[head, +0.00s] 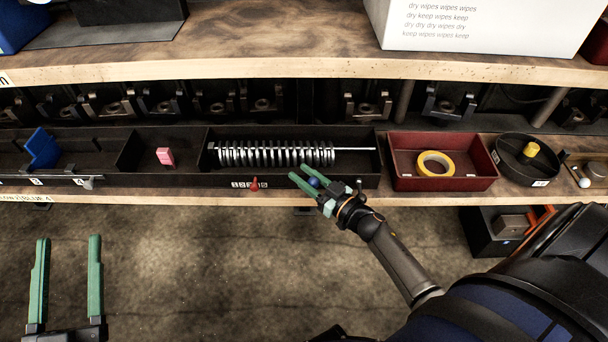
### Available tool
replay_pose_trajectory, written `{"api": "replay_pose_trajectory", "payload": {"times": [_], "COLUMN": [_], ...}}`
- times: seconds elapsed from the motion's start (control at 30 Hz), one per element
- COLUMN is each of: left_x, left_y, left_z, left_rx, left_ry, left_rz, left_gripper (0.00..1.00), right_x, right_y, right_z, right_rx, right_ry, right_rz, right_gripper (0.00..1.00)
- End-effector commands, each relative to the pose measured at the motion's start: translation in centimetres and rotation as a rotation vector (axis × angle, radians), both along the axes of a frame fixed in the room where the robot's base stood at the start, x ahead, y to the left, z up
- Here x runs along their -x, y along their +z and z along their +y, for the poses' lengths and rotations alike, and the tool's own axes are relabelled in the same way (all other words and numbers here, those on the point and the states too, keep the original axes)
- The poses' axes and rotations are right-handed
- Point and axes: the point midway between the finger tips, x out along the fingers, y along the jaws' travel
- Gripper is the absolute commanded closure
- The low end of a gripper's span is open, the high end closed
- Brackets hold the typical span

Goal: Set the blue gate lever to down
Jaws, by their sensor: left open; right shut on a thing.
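The blue gate lever (315,182) shows as a small round blue knob at the front edge of the long black tray (365,182), right of its middle. My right gripper (300,171) is shut on it, with green fingers on both sides of the knob. The fingers hide most of the lever, so I cannot tell its tilt. My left gripper (68,240) is open and empty, low at the left over the floor, well apart from the bench.
The black tray holds a row of metal rings on a rod (275,153), a pink block (165,156) and a blue piece (41,149). A red lever (254,185) stands close left. A red bin (480,183) with yellow tape (435,164) is to the right. A shelf overhangs behind.

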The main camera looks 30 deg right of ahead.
Motion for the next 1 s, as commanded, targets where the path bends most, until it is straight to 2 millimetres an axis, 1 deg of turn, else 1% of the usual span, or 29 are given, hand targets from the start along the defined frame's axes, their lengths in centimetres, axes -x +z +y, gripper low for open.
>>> {"api": "replay_pose_trajectory", "payload": {"times": [0.37, 0.4, 0.5, 0.57, 0.67, 0.73, 0.77, 1.0], "left_x": [0.1, 0.4, 1.4, 2.2, 4.2, 6.2, 6.3, 6.1], "left_y": [0.0, 0.6, 3.2, 4.5, 7.2, 9.2, 9.1, 6.6], "left_z": [-0.1, -0.1, -0.4, -0.5, -0.9, -1.1, -1.2, -1.3], "left_rx": [-0.002, -0.003, -0.004, -0.005, -0.006, -0.009, -0.007, 0.018], "left_ry": [-0.002, -0.007, -0.028, -0.041, -0.069, -0.094, -0.099, -0.115], "left_rz": [-0.016, -0.042, -0.154, -0.224, -0.368, -0.486, -0.495, -0.469], "left_gripper": [0.40, 0.40, 0.40, 0.40, 0.40, 0.40, 0.40, 0.40], "right_x": [0.1, 0.1, 0.2, 0.2, 0.3, 0.4, 0.4, 0.7], "right_y": [-0.1, -0.2, -0.3, -0.4, -0.6, -0.7, -0.7, -1.1], "right_z": [0.1, 0.1, 0.1, 0.2, 0.2, 0.2, 0.3, 0.4], "right_rx": [0.001, 0.003, 0.014, 0.020, 0.037, 0.049, 0.056, 0.111], "right_ry": [0.002, 0.001, 0.002, 0.001, 0.001, 0.000, 0.000, 0.000], "right_rz": [-0.008, -0.011, -0.027, -0.040, -0.066, -0.089, -0.099, -0.190], "right_gripper": [1.00, 1.00, 1.00, 1.00, 1.00, 1.00, 1.00, 1.00]}}
